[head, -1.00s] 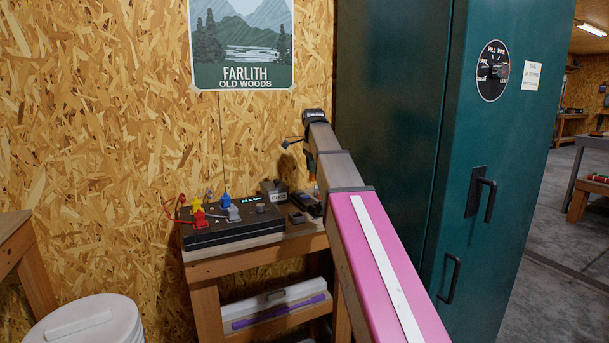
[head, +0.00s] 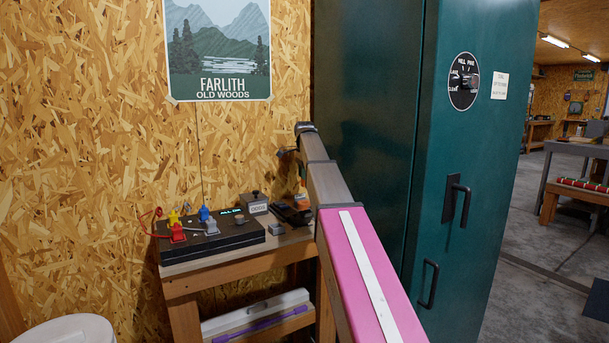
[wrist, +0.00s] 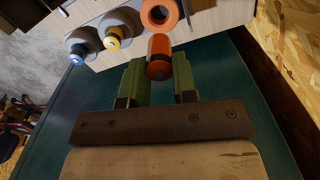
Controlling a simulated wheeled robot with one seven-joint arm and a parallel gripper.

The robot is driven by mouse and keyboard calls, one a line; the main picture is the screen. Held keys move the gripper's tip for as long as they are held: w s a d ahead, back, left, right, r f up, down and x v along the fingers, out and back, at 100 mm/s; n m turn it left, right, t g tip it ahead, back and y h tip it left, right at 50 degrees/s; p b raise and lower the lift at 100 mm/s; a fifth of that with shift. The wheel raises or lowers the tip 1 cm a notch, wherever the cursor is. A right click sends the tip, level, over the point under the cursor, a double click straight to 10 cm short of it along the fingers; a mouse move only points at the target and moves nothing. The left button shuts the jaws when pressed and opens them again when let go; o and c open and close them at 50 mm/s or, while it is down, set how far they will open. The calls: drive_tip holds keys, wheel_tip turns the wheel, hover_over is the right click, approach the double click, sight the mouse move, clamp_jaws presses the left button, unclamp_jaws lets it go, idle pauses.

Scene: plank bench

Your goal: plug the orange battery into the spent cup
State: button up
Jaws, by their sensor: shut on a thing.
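In the wrist view my gripper (wrist: 157,64) has its two green fingers closed on the sides of the orange battery (wrist: 158,70). The battery's round end stands out between the fingertips. An orange ring-shaped cup (wrist: 160,13), with a dark open hole, lies just beyond the battery and appears apart from it. Beside it are two grey cups, one with a yellow-banded battery (wrist: 113,42) and one with a blue-banded battery (wrist: 77,58). I cannot tell from a label which cup is the spent one. In the head view my arm hides the gripper's fingers.
The cups sit on a pale block (wrist: 205,22). A tall green cabinet (head: 375,120) stands close right of my arm. A black panel with coloured plugs (head: 215,240) and a dark tray (head: 292,214) occupy the bench (head: 240,262). A white bucket (head: 65,330) stands at lower left.

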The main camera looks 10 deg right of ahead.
drive_tip(key=shift+f, duration=2.8)
drive_tip(key=shift+f, duration=1.65)
drive_tip(key=o, duration=1)
drive_tip(key=shift+r, duration=0.1)
wheel_tip(320, 180, up, 10)
drive_tip(key=shift+f, duration=0.2)
drive_tip(key=shift+r, duration=0.55)
